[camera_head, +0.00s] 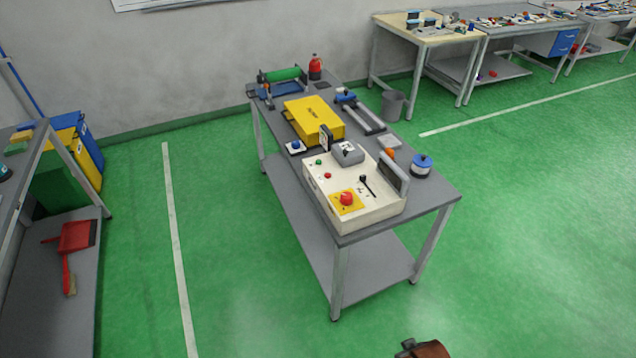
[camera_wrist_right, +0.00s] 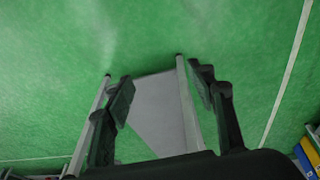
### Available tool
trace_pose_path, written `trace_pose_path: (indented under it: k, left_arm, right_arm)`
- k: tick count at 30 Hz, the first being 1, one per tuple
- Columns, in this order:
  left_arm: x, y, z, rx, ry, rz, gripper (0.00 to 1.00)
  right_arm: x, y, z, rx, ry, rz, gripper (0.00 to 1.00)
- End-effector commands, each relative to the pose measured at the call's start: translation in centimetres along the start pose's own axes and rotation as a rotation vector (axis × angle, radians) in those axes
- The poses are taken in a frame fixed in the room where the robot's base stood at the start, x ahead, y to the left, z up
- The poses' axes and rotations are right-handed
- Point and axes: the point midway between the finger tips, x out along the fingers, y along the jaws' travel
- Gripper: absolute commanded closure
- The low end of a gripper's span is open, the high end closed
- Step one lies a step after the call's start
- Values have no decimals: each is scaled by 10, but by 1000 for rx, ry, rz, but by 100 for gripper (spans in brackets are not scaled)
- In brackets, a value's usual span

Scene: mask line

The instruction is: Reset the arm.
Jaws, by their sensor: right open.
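My right gripper (camera_wrist_right: 162,92) shows in the right wrist view with its two dark fingers spread wide and nothing between them. Beyond the fingers, apart from them, are the grey table's surface and metal legs over the green floor. In the head view, only a small brown and dark piece shows at the bottom edge, and I cannot tell which part it is. My left gripper is in neither view. A white machine (camera_head: 326,200) with a red button (camera_head: 346,198), a small black lever (camera_head: 366,183) and a grey head stands on the front of the grey table (camera_head: 432,198).
The table also holds a yellow case (camera_head: 314,120), a green roller (camera_head: 283,75), a red bottle (camera_head: 315,67) and a blue-topped round container (camera_head: 422,166). A shelf with a red dustpan (camera_head: 76,235) stands at left. Benches line the back right. Green floor in front is open.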

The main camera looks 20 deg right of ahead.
Motion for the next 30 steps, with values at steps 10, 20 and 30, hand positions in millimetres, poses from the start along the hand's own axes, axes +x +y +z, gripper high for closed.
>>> trace_pose_path:
  k: [10, 20, 30]
  left_arm:
    - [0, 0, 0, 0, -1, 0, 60]
    - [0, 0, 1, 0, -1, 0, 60]
    - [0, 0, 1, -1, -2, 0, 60]
  right_arm:
    - [75, -8, 12, -12, -31, -11, 49]
    - [200, -26, 65, -34, -85, -32, 49]
    - [327, -46, 196, -72, -156, -57, 49]
